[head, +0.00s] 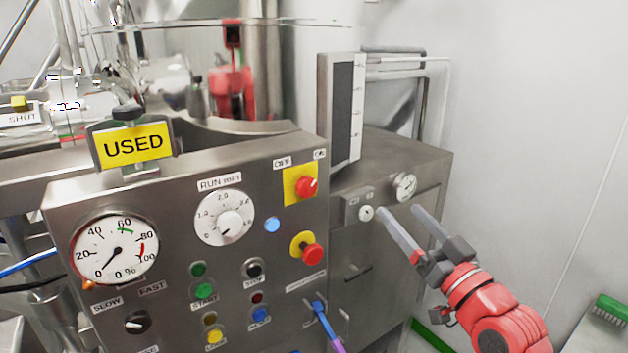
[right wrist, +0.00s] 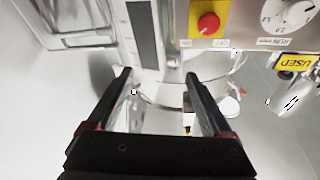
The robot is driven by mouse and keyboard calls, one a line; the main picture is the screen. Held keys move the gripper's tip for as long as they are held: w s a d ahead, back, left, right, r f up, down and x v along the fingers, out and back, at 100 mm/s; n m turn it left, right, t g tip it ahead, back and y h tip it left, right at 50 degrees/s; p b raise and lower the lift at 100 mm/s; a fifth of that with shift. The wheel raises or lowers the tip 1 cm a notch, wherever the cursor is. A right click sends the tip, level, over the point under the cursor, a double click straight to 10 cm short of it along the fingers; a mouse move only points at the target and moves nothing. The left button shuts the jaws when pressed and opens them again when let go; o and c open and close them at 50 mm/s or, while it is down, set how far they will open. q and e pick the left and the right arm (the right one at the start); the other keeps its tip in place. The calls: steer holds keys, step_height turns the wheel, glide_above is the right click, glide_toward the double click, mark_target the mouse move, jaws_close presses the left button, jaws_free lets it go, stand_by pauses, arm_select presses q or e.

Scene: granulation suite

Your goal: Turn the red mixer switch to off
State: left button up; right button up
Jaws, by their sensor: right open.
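The red mixer switch (head: 307,187) is a round red knob on a yellow plate at the upper right of the steel control panel. OFF is labelled above its left and ON above its right. A small pale mark on the knob seems to face the ON side. The switch also shows in the right wrist view (right wrist: 208,23), at the top and upside down. My right gripper (head: 398,211) is open and empty, to the right of the switch and apart from it, in front of the lower steel cabinet. My left gripper is not in view.
A red button (head: 312,253) on a yellow ring lies just below the switch. The RUN min dial (head: 224,217), a gauge (head: 117,250) and a yellow USED sign (head: 133,146) are left. A dark upright panel (head: 342,110) rises behind. The white wall at right is clear.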

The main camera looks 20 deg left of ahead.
steer(key=s+a+n+g, duration=0.4)
steer(key=s, duration=0.2)
steer(key=p, duration=0.7)
glide_toward(309, 190)
steer(key=x, duration=0.9)
steer(key=shift+w+a, duration=0.1)
steer(key=shift+a, duration=0.05)
